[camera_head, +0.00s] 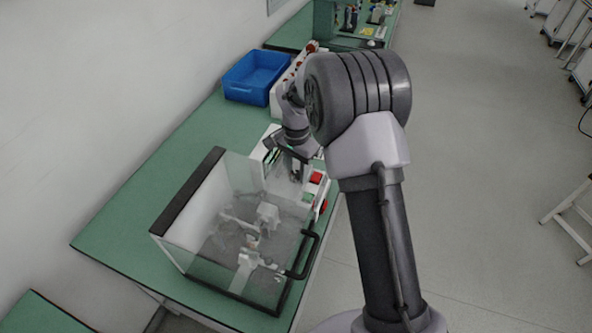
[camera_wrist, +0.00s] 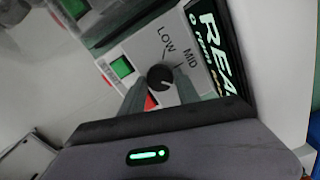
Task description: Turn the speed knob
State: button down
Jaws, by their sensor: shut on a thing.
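The speed knob (camera_wrist: 160,76) is a round black dial on a light panel, seen in the wrist view. The words LOW and MID are printed beyond it. My gripper (camera_wrist: 161,84) is at the knob, with one finger on each side of it, and is shut on it. Which way the knob's mark points is too small to tell. In the head view my gripper (camera_head: 298,172) reaches down to the control panel behind the clear enclosure, and my arm hides the knob there.
Beside the knob are a green button (camera_wrist: 122,67), a partly hidden red button (camera_wrist: 150,102) and a lit display (camera_wrist: 213,48). A clear enclosure with a black handle (camera_head: 309,258) stands on the green bench (camera_head: 120,222). A blue bin (camera_head: 240,92) stands behind.

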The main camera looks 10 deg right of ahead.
aim_at(296, 174)
dwell(0.3)
jog(key=c, duration=0.9)
grip_release()
notch_tip(296, 174, up, 18)
jog(key=p, duration=0.5)
jog(key=shift+f+p, duration=0.2)
jog(key=shift+p, duration=0.15)
